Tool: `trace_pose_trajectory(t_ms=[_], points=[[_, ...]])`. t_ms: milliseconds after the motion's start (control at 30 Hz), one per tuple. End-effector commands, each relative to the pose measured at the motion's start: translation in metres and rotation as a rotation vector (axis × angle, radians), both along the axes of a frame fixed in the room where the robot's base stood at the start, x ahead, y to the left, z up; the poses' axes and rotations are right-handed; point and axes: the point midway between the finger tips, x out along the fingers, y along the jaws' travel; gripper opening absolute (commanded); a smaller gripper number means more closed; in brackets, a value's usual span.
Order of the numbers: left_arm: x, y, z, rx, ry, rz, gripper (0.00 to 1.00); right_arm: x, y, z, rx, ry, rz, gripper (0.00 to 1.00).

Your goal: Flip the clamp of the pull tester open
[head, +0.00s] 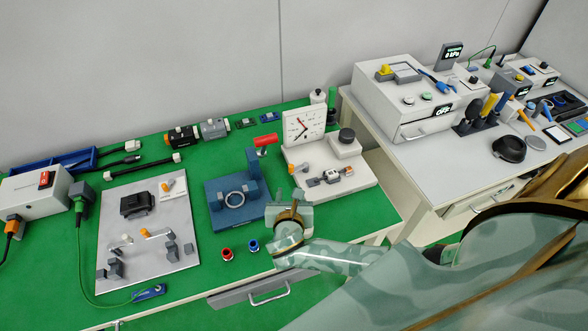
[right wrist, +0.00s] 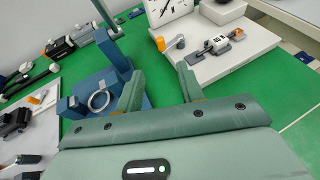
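The pull tester (head: 334,150) is a white base with a dial gauge (head: 303,126) at its back left. It also shows in the right wrist view (right wrist: 240,32). A grey lever with an orange tip (head: 298,170), seemingly the clamp's, is at the base's left side; it also shows in the right wrist view (right wrist: 172,43). A small grey-and-white part (head: 331,175) lies to its right. My right gripper (head: 296,196) is in front of the lever, apart from it. In the right wrist view its two fingers (right wrist: 159,76) are spread with nothing between them. My left gripper is not seen.
A blue press (head: 227,206) with a red handle stands close on the left of the right gripper. Red and blue fittings (head: 227,254) stand near the front edge. A grey plate (head: 120,240) with small fixtures is farther left. A second table (head: 460,165) holds instruments at right.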

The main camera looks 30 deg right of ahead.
Motion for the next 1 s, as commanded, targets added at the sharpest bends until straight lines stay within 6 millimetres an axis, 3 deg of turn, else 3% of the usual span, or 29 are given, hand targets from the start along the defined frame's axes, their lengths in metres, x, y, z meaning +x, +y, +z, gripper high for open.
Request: trace_pose_trajectory(t_ms=[600,800,1000], points=[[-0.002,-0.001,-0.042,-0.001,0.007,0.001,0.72,0.104,-0.071,-0.053,-0.001,0.002,-0.004,0.38],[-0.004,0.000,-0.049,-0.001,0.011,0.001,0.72,0.118,-0.081,-0.060,0.002,0.003,-0.002,0.38],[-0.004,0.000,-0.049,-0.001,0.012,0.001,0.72,0.120,-0.082,-0.059,0.003,0.002,-0.002,0.38]])
